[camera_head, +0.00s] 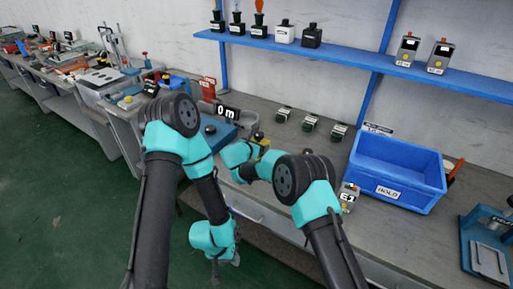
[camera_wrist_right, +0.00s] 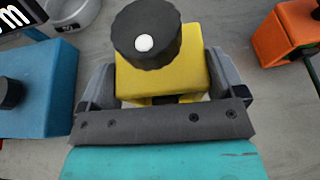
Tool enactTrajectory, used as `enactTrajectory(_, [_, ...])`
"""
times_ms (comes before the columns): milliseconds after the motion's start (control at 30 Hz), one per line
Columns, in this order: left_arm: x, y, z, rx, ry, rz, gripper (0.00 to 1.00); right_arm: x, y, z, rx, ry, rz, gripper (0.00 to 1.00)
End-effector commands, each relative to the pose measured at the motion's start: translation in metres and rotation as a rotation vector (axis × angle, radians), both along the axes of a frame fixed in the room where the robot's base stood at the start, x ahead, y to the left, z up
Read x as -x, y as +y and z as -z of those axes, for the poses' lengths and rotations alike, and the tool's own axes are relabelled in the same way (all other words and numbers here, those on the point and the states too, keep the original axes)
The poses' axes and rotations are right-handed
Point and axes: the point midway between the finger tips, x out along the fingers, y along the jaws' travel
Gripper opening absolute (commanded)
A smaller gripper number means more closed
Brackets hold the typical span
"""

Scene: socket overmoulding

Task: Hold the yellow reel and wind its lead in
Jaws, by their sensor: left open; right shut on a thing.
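The yellow reel (camera_wrist_right: 185,72) is a yellow block with a black round knob (camera_wrist_right: 145,30) on top, and the knob bears a white dot. In the right wrist view my right gripper (camera_wrist_right: 165,95) has one grey finger on each side of the yellow block and is shut on it. In the head view the reel (camera_head: 264,142) shows only in part behind my right wrist, above the bench. My left gripper (camera_head: 226,259) is open and empty, hanging low in front of the bench edge, apart from the reel. I cannot make out the reel's lead.
A blue unit (camera_head: 216,131) with a black knob and a "0 m" display (camera_head: 228,110) stands left of the reel. An orange block (camera_wrist_right: 285,35) is to its right in the wrist view.

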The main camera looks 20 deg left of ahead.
Motion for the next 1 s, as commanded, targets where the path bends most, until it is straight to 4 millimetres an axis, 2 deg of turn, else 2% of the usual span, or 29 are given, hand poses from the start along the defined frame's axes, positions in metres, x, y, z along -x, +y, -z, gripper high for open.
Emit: enactTrajectory(1000, [0.0,0.0,0.0,0.0,0.0,0.0,0.43,-0.038,0.013,0.0,-0.002,-0.001,0.001,0.63])
